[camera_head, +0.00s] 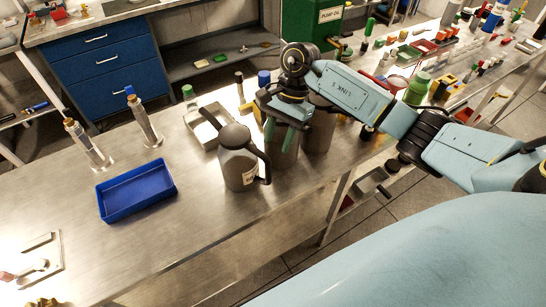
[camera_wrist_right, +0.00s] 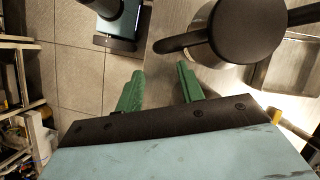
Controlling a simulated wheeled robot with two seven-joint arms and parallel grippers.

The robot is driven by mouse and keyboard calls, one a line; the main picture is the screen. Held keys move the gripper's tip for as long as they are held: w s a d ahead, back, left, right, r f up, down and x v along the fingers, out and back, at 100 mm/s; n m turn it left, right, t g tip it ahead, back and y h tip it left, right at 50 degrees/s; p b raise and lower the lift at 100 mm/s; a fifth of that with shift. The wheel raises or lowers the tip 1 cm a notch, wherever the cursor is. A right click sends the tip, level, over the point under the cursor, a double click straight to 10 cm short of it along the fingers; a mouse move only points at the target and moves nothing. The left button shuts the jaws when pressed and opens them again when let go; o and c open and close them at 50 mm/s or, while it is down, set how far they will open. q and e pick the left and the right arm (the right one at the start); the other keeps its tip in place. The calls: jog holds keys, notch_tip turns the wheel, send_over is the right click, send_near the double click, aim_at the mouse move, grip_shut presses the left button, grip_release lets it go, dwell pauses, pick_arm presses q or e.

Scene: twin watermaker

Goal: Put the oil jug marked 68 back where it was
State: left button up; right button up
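A dark grey jug (camera_head: 238,165) with a handle on its right and a pale label low on its side stands upright on the steel table; I cannot read the label's number. In the right wrist view the gripper (camera_wrist_right: 158,88) is open and empty, with one jug's dark lid (camera_wrist_right: 245,28) and handle just ahead. My left gripper is out of view.
A blue tray (camera_head: 137,190) and two upright metal fittings (camera_head: 143,122) stand left on the table. A pale shallow tray (camera_head: 207,130) lies behind the front jug. Small bottles and parts crowd the far right.

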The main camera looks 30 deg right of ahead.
jog(key=shift+v, duration=1.5)
